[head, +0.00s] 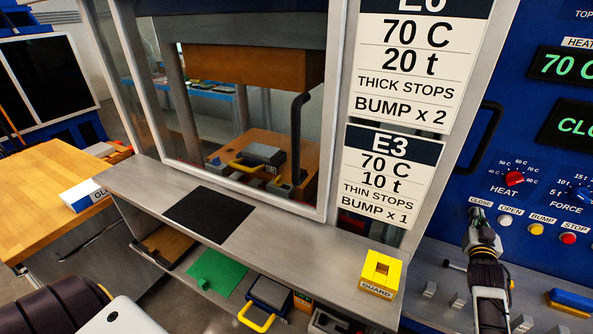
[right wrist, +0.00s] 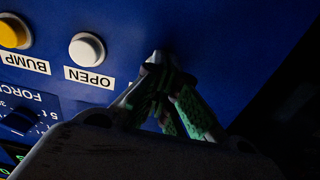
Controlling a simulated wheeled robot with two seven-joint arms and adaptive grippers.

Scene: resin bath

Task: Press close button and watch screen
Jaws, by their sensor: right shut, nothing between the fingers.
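The blue control panel (head: 540,35) fills the right side of the head view. My right gripper (head: 474,222) is shut and empty, its tips at the panel just below the CLOSE label (head: 480,202). In the right wrist view its fingertips (right wrist: 158,62) meet the blue panel beside the white OPEN button (right wrist: 87,50). The close button itself is mostly hidden by the fingertips; I cannot tell whether it is pushed in. A green-lettered screen (head: 577,127) reads "CLO", cut off by the frame edge. A display above it (head: 566,65) reads 70 C. My left gripper is out of view.
The press window (head: 240,110) stands left of two instruction cards (head: 388,175). A yellow GUARD block (head: 380,272) sits on the grey ledge. Yellow BUMP (head: 536,229) and red STOP (head: 568,238) buttons lie right of OPEN. Below the panel are several small levers (head: 458,299).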

